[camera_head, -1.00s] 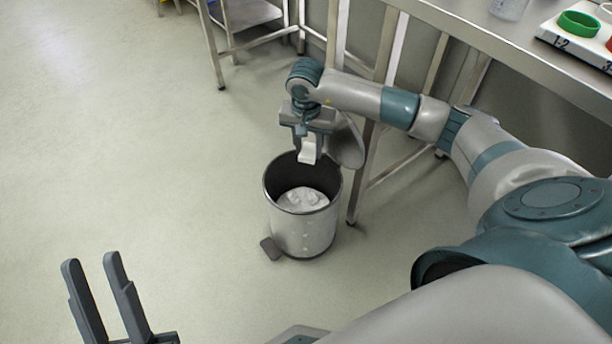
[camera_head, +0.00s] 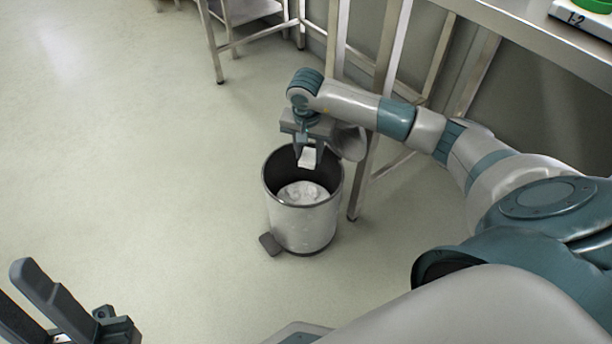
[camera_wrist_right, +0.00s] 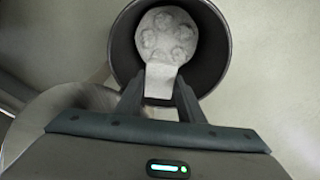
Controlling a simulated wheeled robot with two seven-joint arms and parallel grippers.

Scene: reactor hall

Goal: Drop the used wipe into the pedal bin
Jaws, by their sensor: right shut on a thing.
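The used wipe (camera_head: 308,158) is a small white folded piece between the fingers of my right gripper (camera_head: 309,153). The gripper is shut on it and points down at the mouth of the pedal bin (camera_head: 305,228). In the right wrist view, the wipe (camera_wrist_right: 160,82) hangs between the fingertips (camera_wrist_right: 159,92), overlapping the bin's opening (camera_wrist_right: 222,50). The bin is a light metal cylinder with a dark inside, its round lid (camera_head: 348,142) raised behind. My left gripper (camera_head: 17,288) is at the lower left, partly cut off, its fingers apart and empty.
White lumpy contents (camera_head: 303,193) lie inside the bin. Its dark pedal (camera_head: 270,245) sticks out at the front left. A metal bench (camera_head: 510,28) with legs stands behind and right of the bin. The floor (camera_head: 120,150) to the left is clear.

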